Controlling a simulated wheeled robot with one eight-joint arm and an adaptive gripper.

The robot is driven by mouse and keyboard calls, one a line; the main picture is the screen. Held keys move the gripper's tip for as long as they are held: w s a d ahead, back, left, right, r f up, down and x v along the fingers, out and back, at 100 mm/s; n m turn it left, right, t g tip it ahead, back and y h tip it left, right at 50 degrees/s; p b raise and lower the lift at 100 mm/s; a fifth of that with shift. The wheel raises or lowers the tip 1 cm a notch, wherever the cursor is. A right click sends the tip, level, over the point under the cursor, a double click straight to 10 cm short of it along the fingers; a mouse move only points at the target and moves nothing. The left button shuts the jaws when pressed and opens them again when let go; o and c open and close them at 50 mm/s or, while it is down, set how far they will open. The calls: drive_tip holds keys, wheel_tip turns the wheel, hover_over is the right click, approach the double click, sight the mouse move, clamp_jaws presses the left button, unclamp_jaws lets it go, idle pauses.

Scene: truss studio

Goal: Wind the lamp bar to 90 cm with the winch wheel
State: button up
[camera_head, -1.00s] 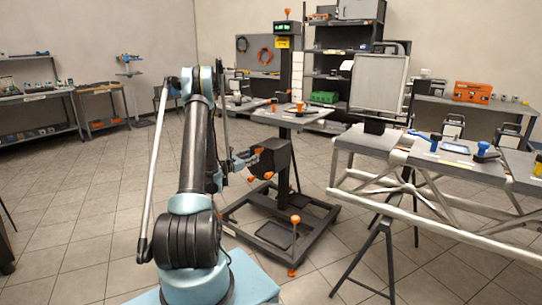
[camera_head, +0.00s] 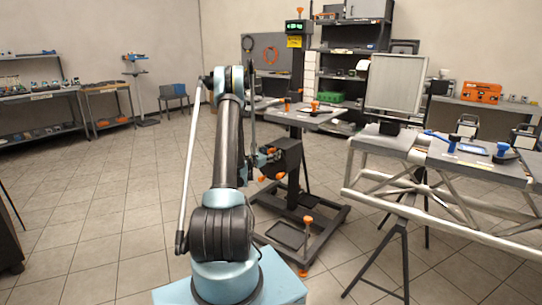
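The lift stand has a dark upright mast (camera_head: 297,75) with a small green-lit display (camera_head: 297,27) on top; its digits are too small to read. A dark winch housing (camera_head: 285,157) sits low on the mast, with orange knobs (camera_head: 280,175) below it. The winch wheel itself cannot be made out clearly. My gripper (camera_head: 268,157) is at the left side of the housing, partly behind my arm. Its fingers are too small and hidden to tell whether they are open or touching anything. I cannot tell which part is the lamp bar.
The stand's wide dark base frame (camera_head: 330,238) rests on the tiled floor, with an orange knob (camera_head: 308,220) on a post. A grey panel (camera_head: 387,83) and a trestle-borne truss (camera_head: 430,205) are at the right. Floor at left (camera_head: 90,190) is clear.

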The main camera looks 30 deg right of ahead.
drive_tip(key=shift+s+d, duration=0.2)
